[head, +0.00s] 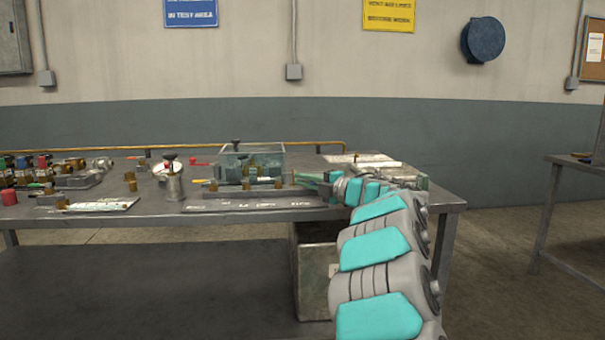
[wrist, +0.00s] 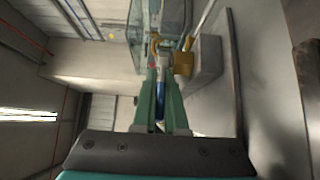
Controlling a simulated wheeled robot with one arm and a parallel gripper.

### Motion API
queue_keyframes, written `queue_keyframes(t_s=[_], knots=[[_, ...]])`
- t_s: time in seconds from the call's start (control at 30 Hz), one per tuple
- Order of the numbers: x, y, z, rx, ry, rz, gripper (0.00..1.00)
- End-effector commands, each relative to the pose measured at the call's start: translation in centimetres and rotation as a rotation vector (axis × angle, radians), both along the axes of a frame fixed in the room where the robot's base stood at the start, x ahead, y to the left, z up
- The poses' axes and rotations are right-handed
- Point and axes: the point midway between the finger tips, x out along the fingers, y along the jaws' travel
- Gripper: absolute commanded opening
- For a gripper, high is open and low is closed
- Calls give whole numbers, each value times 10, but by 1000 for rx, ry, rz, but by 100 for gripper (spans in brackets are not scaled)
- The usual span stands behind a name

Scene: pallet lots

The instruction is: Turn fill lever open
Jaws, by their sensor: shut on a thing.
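My gripper (head: 312,179) reaches in from the right, over the table, at the right end of the fittings by the tank. In the wrist view its two green fingers (wrist: 161,88) are shut on a blue lever handle (wrist: 160,91), which I take to be the fill lever. The lever joins a brass valve (wrist: 183,63) just beyond the fingertips. The greenish tank (head: 265,160) stands behind the valve row; it also shows in the wrist view (wrist: 140,20). In the head view my gripper hides the lever, so its exact angle is unclear.
A metal table (head: 240,220) carries the fittings. A metal canister (head: 173,185) and several coloured valves stand to the left. An open bin (head: 312,270) sits below the table's right part. A yellow pipe (head: 220,147) runs along the table's back.

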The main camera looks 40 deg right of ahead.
Motion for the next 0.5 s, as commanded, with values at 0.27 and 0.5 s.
queue_keyframes(t_s=[0.27,0.5], knots=[[-1,0,0,0,1,33,0],[-1,0,-1,0,1,33,0]])
